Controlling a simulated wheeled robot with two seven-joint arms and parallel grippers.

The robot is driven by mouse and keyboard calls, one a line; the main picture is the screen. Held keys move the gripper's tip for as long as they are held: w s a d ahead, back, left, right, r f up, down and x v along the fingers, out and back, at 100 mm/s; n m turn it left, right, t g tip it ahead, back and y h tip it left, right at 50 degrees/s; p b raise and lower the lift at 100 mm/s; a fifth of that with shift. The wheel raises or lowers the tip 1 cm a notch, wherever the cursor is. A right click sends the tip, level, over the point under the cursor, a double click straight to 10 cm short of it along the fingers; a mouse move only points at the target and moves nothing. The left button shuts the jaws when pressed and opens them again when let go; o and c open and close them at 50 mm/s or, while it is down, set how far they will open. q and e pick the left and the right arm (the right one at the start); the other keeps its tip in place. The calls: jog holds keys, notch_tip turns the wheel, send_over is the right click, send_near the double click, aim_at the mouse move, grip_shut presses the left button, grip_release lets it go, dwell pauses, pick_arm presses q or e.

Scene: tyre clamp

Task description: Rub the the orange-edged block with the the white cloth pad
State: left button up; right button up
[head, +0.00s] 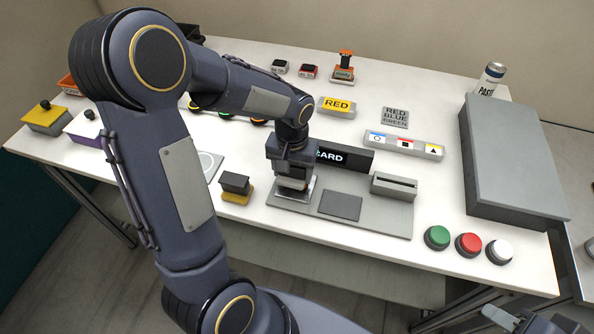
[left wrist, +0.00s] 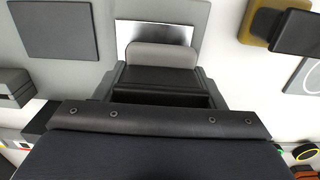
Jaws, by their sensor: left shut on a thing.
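In the head view the pad is mostly hidden by the fingers. A shiny silver plate (left wrist: 155,32) lies directly below; I cannot tell whether the pad touches it. I cannot clearly pick out the orange-edged block; a small grey block with orange trim and an orange handle (head: 344,72) stands at the back of the table. My right gripper (head: 530,322) shows only partly at the bottom right, its jaws unclear.
A black CARD sign (head: 345,158) stands right behind the gripper. A slotted grey box (head: 394,187) and dark square (head: 340,206) lie to its right, a yellow-based dark block (head: 236,186) to its left. Green, red and white buttons (head: 469,244) line the front; a large grey box (head: 512,160) fills the right.

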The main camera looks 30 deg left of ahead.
pick_arm(q)
jog(key=shift+d+f, duration=0.1)
jog(key=shift+d, duration=0.3)
jog(key=shift+w+d, duration=0.15)
jog(key=shift+d, duration=0.55)
jog(key=shift+a, duration=0.1)
jog(key=shift+a, duration=0.1)
